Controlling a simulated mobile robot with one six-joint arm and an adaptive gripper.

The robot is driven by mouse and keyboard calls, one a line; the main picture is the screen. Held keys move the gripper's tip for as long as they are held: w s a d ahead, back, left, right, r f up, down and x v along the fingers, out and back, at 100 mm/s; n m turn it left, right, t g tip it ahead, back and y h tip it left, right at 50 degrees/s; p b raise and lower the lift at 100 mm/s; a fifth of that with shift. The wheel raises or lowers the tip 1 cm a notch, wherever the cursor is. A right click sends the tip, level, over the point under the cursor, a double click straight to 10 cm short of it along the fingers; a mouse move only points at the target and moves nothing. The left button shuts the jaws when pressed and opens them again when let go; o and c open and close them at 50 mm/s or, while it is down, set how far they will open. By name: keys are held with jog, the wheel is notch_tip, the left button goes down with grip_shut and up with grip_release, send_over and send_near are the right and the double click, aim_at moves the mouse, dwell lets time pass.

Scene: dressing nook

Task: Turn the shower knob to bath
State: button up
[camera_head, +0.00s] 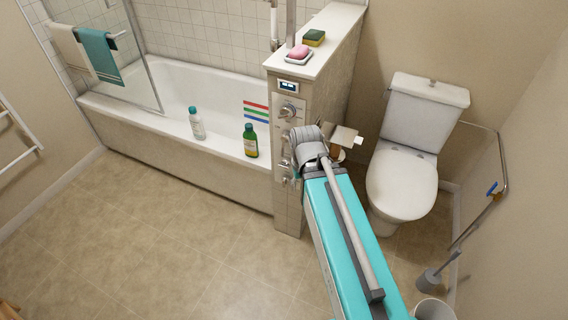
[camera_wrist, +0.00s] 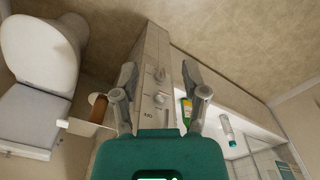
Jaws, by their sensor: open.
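The control panel (camera_head: 291,100) is on the narrow end of the half wall beside the bathtub. It has a small display (camera_head: 289,86) near the top and a round upper knob (camera_head: 288,112), with more metal controls below, partly covered by my arm. In the wrist view, metal knobs (camera_wrist: 160,75) on the panel show between my fingers; a round knob (camera_wrist: 158,98) lies nearer the palm. I cannot read which label is bath or which way a knob points. My gripper (camera_wrist: 158,66) is open and faces the panel, its fingers on either side. No contact is visible.
A toilet (camera_head: 402,180) and a paper holder (camera_head: 343,138) are close on the right. A white bottle (camera_head: 196,124) and green bottle (camera_head: 250,141) stand on the bathtub (camera_head: 180,85) edge. Soap (camera_head: 298,52) and a sponge (camera_head: 314,37) sit on the wall top. The left floor is clear.

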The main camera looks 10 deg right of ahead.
jog(key=o, duration=0.5)
jog(key=shift+f, duration=0.2)
jog(key=shift+o, duration=0.5)
jog(key=shift+w+f+b, duration=0.15)
jog(key=shift+f+b, duration=0.15)
jog(key=shift+b, duration=0.2)
jog(key=w+d+f+m+t+h+b, duration=0.1)
jog(key=w+f+m+t+h+b, duration=0.25)
jog(key=f+b, duration=0.5)
jog(key=w+d+f+m+t+h+b, duration=0.15)
jog(key=w+f+h+b, duration=0.35)
jog(key=b, duration=0.6)
jog(key=w+a+f+m+t+h+b, duration=0.2)
jog(key=w+a+f+t+b, duration=0.6)
jog(key=b, duration=1.3)
jog(key=shift+w+a+f+t, duration=0.2)
jog(key=shift+w+a+t, duration=0.65)
jog(key=shift+a, duration=0.35)
jog(key=shift+w+d, duration=0.15)
jog(key=shift+w, duration=0.05)
